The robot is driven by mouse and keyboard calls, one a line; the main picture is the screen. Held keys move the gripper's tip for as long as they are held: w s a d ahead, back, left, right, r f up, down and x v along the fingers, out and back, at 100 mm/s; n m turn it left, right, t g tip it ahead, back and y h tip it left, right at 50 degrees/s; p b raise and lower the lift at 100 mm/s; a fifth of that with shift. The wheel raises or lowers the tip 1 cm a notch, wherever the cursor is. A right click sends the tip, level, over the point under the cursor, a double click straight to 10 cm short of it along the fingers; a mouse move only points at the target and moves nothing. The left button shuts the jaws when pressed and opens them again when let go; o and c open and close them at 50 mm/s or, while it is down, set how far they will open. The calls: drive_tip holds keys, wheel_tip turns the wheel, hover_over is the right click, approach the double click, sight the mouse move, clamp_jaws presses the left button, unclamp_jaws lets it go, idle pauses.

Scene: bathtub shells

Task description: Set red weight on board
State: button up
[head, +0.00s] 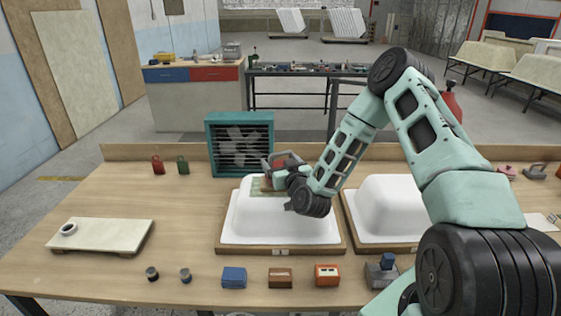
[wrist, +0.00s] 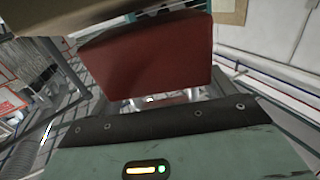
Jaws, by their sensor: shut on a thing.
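A small red weight (head: 157,166) with a handle stands upright at the back left of the bench, left of a similar green one. A long pale board (head: 100,238) lies at the left, with a white ring-shaped thing on it. My gripper (head: 280,177) is at the left white tub shell, far to the right of the red weight and board. It is shut on a red-and-grey thing (head: 287,161) at the shell's top. In the wrist view a dark red block (wrist: 150,58) fills the space before my gripper; its fingertips are hidden. I cannot tell whether the held thing touches the shell.
The left shell (head: 265,226) and right shell (head: 385,205) stand on wooden bases. A green fan box (head: 240,143) is behind the left shell. The green weight (head: 182,166) is beside the red one. Bench between weights and board is clear.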

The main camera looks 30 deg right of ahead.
drive_tip(key=shift+f+b, duration=0.15)
drive_tip(key=shift+b, duration=0.15)
idle(0.6)
drive_tip(key=o, duration=1.9)
drive_tip(key=shift+o, duration=0.3)
drive_tip(key=shift+s+f, duration=0.1)
drive_tip(key=shift+f, duration=0.2)
drive_tip(key=p+v, duration=0.3)
drive_tip(key=v, duration=1.4)
drive_tip(key=shift+r, duration=0.15)
drive_tip(key=shift+s, duration=0.1)
